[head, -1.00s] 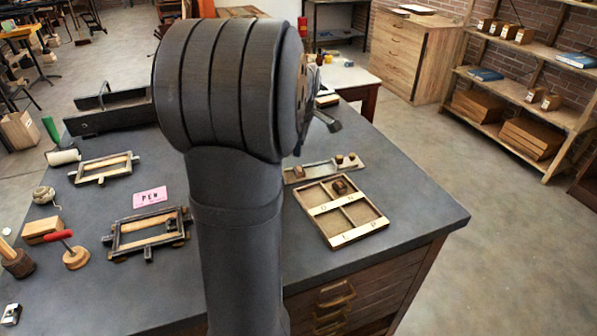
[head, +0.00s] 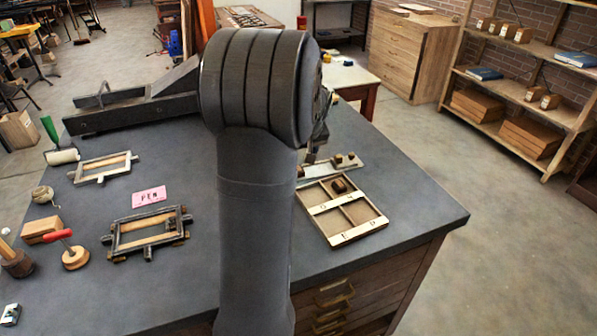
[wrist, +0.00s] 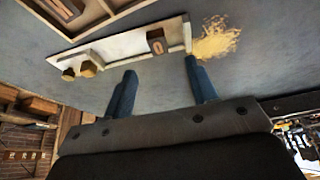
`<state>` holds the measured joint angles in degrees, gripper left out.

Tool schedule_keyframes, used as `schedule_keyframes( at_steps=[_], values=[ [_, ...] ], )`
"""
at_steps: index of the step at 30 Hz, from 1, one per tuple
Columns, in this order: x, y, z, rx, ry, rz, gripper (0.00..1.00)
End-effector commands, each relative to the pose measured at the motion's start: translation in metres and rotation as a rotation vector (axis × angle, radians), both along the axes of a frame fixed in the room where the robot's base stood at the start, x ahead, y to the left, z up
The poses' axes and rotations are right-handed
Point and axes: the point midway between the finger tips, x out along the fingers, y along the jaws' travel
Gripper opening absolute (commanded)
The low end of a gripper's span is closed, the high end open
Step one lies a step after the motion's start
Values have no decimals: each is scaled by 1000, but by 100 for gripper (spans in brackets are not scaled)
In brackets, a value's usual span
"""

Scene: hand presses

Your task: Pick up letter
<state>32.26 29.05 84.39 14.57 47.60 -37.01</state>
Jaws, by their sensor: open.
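A letter block (wrist: 157,41), brown with a mark on its face that I cannot read surely, stands near one end of a pale shallow tray (wrist: 120,48). Two small knobby pieces (wrist: 87,69) sit at the tray's other end. My gripper (wrist: 160,65) is open and empty, its two blue fingers pointing toward the tray. The block lies beyond the fingertips, between them in the wrist view, and apart from them. In the head view the tray (head: 320,168) is partly hidden by my arm, and the gripper is mostly hidden behind it.
A compartment case (head: 376,226) with lettered strips holds a dark block (head: 339,185). A yellowish pile (wrist: 215,38) lies by the tray's end. A pink PEN card (head: 149,196) and two wooden frames (head: 120,242) lie left. The grey bench front right is clear.

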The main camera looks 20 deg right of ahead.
Motion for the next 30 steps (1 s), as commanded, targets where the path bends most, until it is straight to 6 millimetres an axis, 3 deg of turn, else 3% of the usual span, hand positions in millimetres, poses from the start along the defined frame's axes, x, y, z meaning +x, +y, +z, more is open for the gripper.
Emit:
schedule_keyframes(
  at_steps=[3, 14, 21, 30],
  values=[
    [9, 0, -22, 2, 3, 1, 53],
    [22, -3, -49, 1, 1, 1, 53],
    [38, -7, -76, -1, 1, 2, 53],
    [42, -7, -84, -2, -2, 2, 53]
  ],
)
